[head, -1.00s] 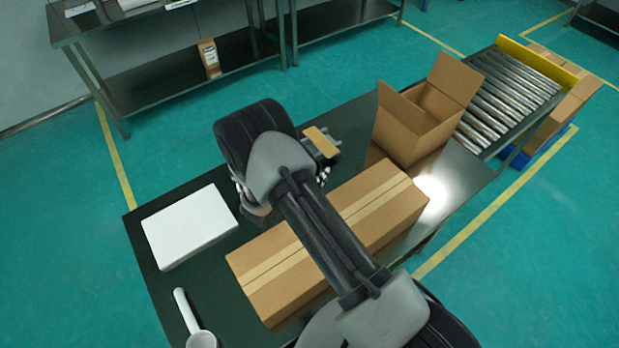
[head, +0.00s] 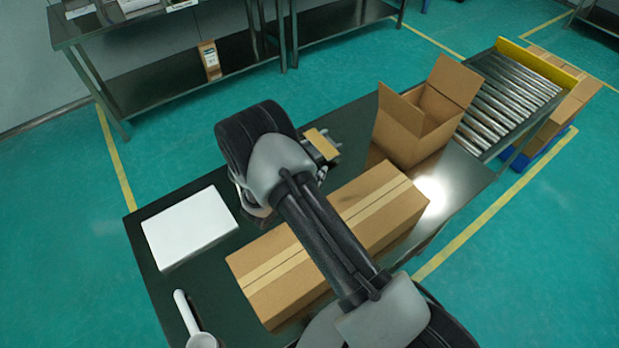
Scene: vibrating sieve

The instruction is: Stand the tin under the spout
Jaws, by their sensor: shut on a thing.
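No tin and no spout can be made out in the head view. My gripper (head: 325,158) is at the far side of the dark table, partly hidden behind my own arm. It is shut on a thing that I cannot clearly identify. A flat tan piece (head: 321,145) shows at the gripper, with dark metal parts beside it. The fingertips are too small and too covered to tell how they grip.
A long taped carton (head: 385,205) lies under my arm on the dark table (head: 160,285). A white box (head: 188,228) and a white scoop (head: 190,318) are at left. An open carton (head: 412,125) stands at right, near a roller conveyor (head: 508,100).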

